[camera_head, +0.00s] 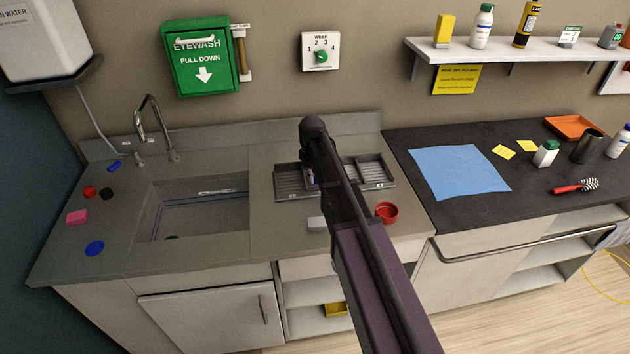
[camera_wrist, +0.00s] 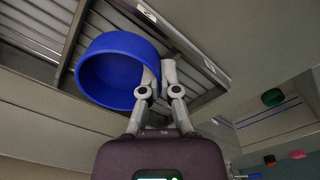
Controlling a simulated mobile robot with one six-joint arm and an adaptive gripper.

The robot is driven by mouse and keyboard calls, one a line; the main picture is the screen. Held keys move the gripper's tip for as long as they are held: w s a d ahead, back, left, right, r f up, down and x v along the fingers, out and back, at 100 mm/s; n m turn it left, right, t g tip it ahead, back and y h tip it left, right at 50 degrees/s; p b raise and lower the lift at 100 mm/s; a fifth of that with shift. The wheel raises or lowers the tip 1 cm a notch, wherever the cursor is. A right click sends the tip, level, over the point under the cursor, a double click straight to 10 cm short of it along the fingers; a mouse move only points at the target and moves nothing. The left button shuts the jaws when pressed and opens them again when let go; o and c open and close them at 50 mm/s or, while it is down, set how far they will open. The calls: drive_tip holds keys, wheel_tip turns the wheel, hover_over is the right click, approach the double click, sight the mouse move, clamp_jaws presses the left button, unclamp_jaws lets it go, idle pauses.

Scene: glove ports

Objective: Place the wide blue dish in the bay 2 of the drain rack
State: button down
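The wide blue dish (camera_wrist: 112,72) is large in the wrist view, its open side facing the camera. My gripper (camera_wrist: 160,75) has its fingers close together at the dish's right wall, one inside the rim and one outside, pinching it. The drain rack (camera_head: 289,193) stands on the counter right of the sink, with slatted bays left and right of my arm. In the wrist view the rack (camera_wrist: 200,62) lies behind the dish and fingers. I cannot tell whether the dish touches it, and the bay labels are unreadable. In the head view my arm hides the gripper and most of the dish.
A red cup (camera_head: 386,212) and a small grey block (camera_head: 317,223) sit in front of the rack. The sink (camera_head: 200,215) is to the left, with a blue disc (camera_head: 94,248) and pink block (camera_head: 77,217) beyond. A blue mat (camera_head: 458,172) lies on the dark counter.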

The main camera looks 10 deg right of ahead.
sight(313, 186)
drive_tip(key=shift+w+d+f, duration=0.1)
drive_tip(key=shift+w+d, duration=0.1)
drive_tip(key=shift+w, duration=0.6)
drive_tip(key=shift+w, duration=0.3)
drive_tip(key=shift+w+d+f+b, duration=0.15)
drive_tip(key=shift+w+f+b, duration=0.2)
drive_tip(key=shift+f+b, duration=1.5)
drive_tip(key=shift+f, duration=0.15)
drive_tip(key=c, duration=1.1)
unclamp_jaws()
drive_tip(key=shift+r, duration=0.3)
